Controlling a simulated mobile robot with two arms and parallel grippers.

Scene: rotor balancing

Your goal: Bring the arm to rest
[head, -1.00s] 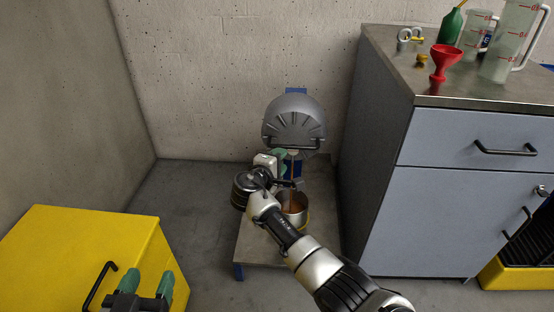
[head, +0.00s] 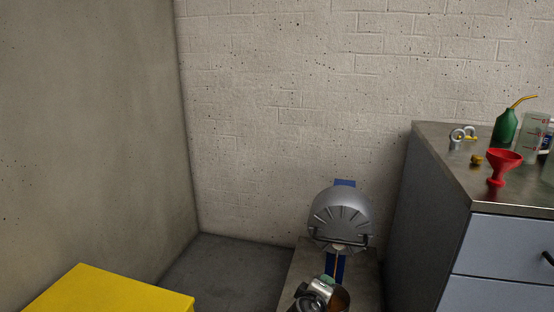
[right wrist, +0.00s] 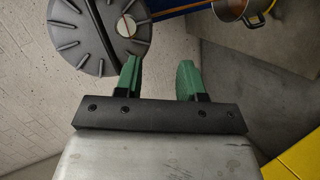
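My right gripper shows in the right wrist view (right wrist: 160,65), its two green fingers apart with nothing between them. In the head view, part of my right arm is at the bottom edge, in front of the machine; its fingers are mostly hidden there. A grey ribbed round cover (head: 340,212) with a dark bar stands on a blue post by the wall. It also shows in the right wrist view (right wrist: 95,35), at upper left beyond the fingers, apart from them. My left gripper is out of view.
A metal pot (right wrist: 230,10) is at the top of the right wrist view. A yellow box (head: 110,292) is at lower left. A grey cabinet (head: 420,220) at right carries a red funnel (head: 503,163) and a green oil can (head: 507,125). Floor between box and machine is clear.

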